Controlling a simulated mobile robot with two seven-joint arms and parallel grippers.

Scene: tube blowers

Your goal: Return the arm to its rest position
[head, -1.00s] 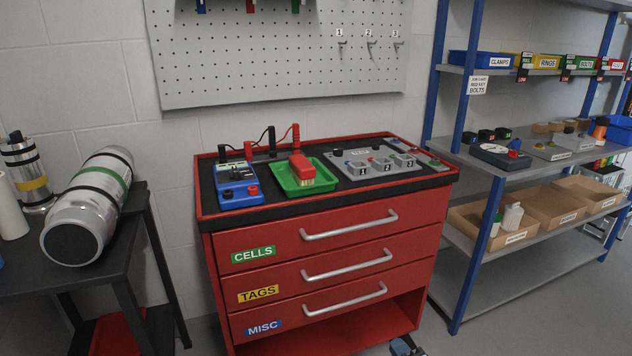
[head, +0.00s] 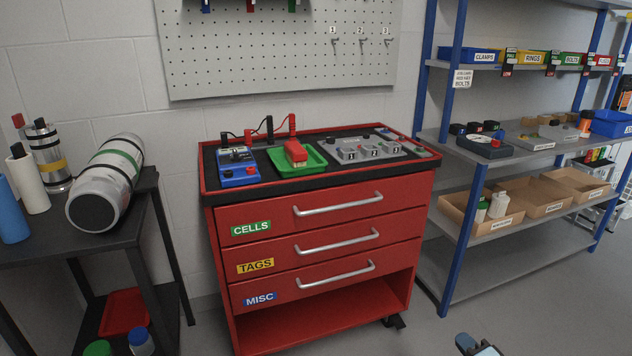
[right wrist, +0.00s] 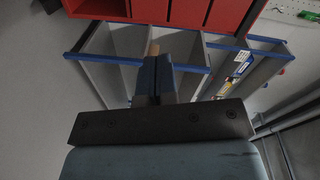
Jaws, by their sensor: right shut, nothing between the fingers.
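My right gripper (head: 478,346) shows at the bottom edge of the head view, in front of the red tool cabinet and to its right, low over the floor. In the right wrist view its two blue fingers (right wrist: 155,78) are together with nothing held between them. It touches none of the furniture in the head view. My left gripper is in neither view.
The red cabinet (head: 322,233) has several drawers, a blue device (head: 238,168) and a green tray (head: 283,163) on top. A black table (head: 95,232) with cylinders stands left. A blue-posted shelf (head: 440,190) stands right. Grey floor (head: 405,335) is free between.

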